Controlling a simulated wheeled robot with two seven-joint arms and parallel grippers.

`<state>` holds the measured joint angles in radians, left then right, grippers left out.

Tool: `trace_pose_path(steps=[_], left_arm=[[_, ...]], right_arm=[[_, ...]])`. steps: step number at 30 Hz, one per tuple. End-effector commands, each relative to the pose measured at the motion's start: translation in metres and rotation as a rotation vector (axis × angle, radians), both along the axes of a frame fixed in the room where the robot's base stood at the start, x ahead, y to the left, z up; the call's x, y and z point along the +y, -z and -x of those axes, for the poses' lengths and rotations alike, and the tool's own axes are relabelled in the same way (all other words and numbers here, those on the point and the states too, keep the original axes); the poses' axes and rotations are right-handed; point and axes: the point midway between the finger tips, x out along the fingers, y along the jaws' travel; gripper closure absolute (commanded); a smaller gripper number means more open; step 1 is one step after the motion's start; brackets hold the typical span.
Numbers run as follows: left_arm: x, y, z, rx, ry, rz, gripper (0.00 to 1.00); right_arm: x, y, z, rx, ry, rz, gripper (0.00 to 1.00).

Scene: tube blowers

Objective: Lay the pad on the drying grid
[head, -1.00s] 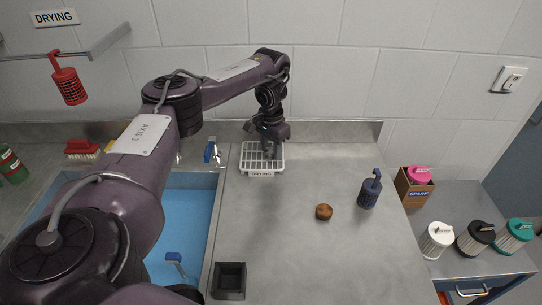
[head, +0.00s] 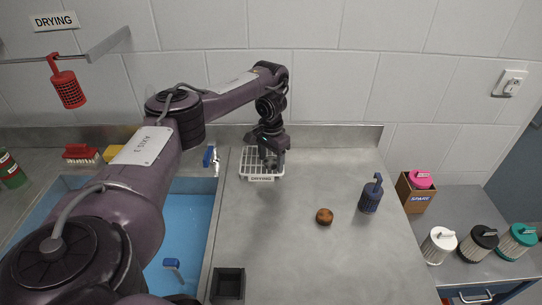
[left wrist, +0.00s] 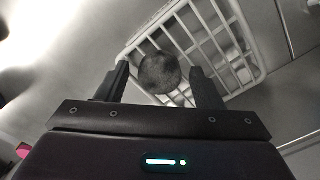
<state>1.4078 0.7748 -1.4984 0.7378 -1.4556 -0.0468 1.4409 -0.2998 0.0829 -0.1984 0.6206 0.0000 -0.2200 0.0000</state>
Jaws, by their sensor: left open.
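The drying grid (head: 249,161) is a white slatted rack with a DRYING label on its front, standing on the steel counter near the back wall. It also shows in the left wrist view (left wrist: 245,52). The pad (left wrist: 159,73) is a dark grey, fuzzy round disc in the left wrist view, over the grid's slats and just beyond my fingertips. My left gripper (head: 271,161) is at the grid, and its open fingers (left wrist: 158,80) stand apart on either side of the pad. In the head view the gripper hides the pad. My right gripper is not in view.
A blue sink (head: 188,225) lies left of the grid. A black square cup (head: 228,284) is at the front. The middle of the counter is clear.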

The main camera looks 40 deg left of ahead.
Motion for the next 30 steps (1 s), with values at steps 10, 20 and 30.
trace_pose_path(steps=[10, 20, 30], left_arm=[[0.001, -0.057, -0.001, -0.004, 0.000, -0.003, 0.39], [0.000, -0.114, -0.001, -0.002, 0.000, -0.002, 0.39], [0.000, -0.123, 0.000, 0.000, 0.000, 0.000, 0.39]], right_arm=[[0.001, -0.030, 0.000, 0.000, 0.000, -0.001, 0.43], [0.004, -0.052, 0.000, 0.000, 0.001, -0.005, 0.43], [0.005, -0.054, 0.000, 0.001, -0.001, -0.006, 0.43]])
